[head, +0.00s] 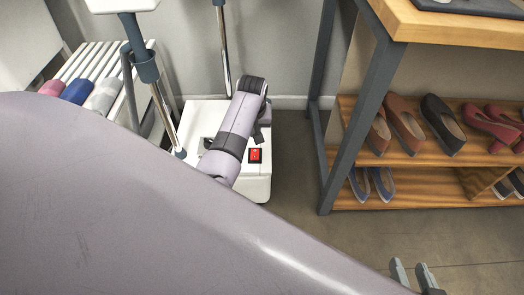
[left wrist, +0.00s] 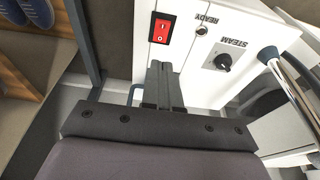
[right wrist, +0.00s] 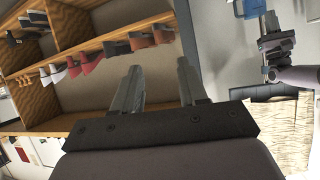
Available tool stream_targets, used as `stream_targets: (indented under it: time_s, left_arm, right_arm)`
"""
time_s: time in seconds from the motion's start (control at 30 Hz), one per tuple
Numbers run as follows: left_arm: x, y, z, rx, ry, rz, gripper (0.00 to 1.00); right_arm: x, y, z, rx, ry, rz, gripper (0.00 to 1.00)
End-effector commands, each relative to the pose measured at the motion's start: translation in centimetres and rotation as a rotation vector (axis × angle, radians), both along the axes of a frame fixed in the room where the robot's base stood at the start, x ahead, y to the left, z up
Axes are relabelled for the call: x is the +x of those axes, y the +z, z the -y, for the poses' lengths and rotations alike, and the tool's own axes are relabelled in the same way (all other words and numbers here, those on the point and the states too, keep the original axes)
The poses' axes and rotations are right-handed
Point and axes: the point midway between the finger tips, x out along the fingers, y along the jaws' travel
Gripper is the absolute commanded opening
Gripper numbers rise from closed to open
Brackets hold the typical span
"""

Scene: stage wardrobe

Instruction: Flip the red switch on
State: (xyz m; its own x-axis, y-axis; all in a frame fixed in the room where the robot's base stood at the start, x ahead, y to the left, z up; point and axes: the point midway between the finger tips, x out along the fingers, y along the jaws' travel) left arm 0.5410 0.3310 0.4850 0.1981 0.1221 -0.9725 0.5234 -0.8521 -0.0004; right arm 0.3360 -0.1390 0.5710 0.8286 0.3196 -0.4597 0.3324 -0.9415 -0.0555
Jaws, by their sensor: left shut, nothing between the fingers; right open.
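The red switch (head: 255,155) is a small rocker in a black frame on the white steamer base (head: 257,188). It shows larger in the left wrist view (left wrist: 163,28). I cannot tell which side is pressed in. My left gripper (left wrist: 161,68) is shut and empty. Its fingertips are just below the switch in the left wrist view, over the white panel; I cannot tell whether they touch it. In the head view my left arm hides the left fingers. My right gripper (head: 412,274) is open and empty, low at the right; its fingers also show in the right wrist view (right wrist: 158,80).
Beside the switch are a READY light (left wrist: 201,31) and a STEAM knob (left wrist: 223,62). Metal poles rise from the base. A wooden shoe rack (head: 400,158) with a dark metal frame stands to the right. A white slatted rack (head: 88,62) stands left. Floor is clear between base and shoe rack.

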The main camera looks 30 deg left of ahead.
Motion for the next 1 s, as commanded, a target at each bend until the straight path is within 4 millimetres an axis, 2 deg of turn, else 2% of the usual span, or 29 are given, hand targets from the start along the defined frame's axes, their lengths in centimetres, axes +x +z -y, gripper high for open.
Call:
stream_targets:
  time_s: [0.23, 0.37, 0.93, 1.0]
  left_arm:
    - [0.0, 0.0, 0.0, 0.000, 0.000, 0.000, 0.00]
    - [0.1, -0.9, -0.1, 0.000, -0.001, -0.001, 0.00]
    - [2.0, -10.1, -1.3, 0.001, 0.000, 0.001, 0.00]
    - [1.9, -11.2, -1.2, -0.001, 0.000, 0.000, 0.00]
  right_arm:
    - [0.0, 0.0, 0.0, 0.000, 0.000, 0.000, 0.43]
    - [0.1, -0.3, -0.2, 0.015, 0.003, 0.000, 0.43]
    - [1.5, -1.9, -4.8, 0.302, 0.081, -0.009, 0.43]
    - [1.4, -2.0, -4.7, 0.299, 0.083, 0.005, 0.43]
